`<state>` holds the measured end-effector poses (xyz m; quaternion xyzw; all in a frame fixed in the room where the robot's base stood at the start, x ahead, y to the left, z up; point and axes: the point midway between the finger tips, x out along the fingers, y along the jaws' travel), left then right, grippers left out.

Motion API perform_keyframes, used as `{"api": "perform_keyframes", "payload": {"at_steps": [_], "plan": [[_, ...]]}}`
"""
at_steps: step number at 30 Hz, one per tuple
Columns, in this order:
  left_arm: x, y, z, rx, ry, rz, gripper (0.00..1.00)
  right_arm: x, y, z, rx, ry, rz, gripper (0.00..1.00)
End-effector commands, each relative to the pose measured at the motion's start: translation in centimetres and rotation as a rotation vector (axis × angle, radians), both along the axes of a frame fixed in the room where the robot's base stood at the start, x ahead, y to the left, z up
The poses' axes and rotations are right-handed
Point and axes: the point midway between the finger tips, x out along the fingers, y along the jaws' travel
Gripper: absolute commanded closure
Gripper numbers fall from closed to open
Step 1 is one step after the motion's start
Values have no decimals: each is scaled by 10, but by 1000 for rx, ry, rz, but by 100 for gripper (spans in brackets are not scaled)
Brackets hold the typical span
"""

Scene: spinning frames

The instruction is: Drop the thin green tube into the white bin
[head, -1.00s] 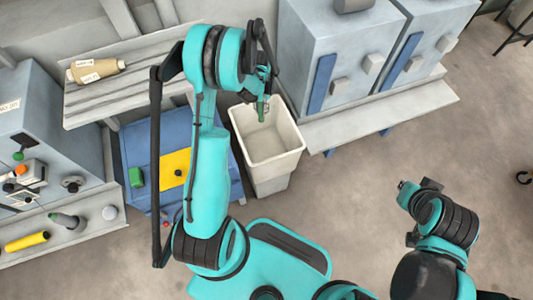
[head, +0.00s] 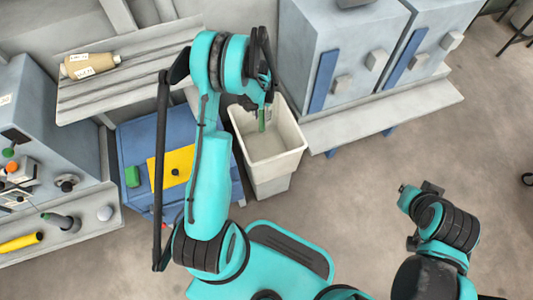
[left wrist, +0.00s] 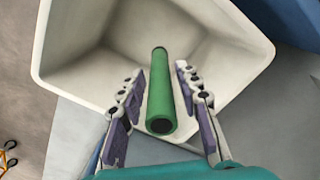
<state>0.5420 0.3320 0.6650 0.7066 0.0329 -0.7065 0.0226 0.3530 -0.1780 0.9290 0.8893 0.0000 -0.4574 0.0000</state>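The thin green tube (head: 262,119) points down over the mouth of the white bin (head: 292,147). In the left wrist view the tube (left wrist: 161,92) lies between the two fingers of my left gripper (left wrist: 160,75), with a visible gap on each side. The fingers are spread and do not appear to touch it. The bin's rim and inner walls (left wrist: 85,72) surround the tube in that view. My left gripper (head: 258,98) is above the bin's back part in the head view. My right gripper (head: 418,190) is off to the right above bare floor, its fingers unclear.
A grey shelf (head: 125,85) holds a tan bottle (head: 90,66). Grey cabinets (head: 345,60) stand behind right.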

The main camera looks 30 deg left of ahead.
Motion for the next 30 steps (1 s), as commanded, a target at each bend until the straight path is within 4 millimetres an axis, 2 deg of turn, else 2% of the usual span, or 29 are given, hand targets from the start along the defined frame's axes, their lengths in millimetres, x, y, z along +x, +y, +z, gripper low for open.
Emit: {"api": "perform_keyframes", "payload": {"at_steps": [9, 13, 24, 30], "plan": [[0, 0, 1, 0, 0, 0, 56, 0, 0, 0, 0, 0, 0, 100], [0, 0, 11, 0, 0, 0, 56, 0, 0, 0, 0, 0, 0, 100], [0, -2, 88, 0, 0, 0, 56, 0, 0, 0, 0, 0, 0, 100], [0, -2, 114, 0, 0, 0, 56, 0, 0, 0, 0, 0, 0, 100]]}}
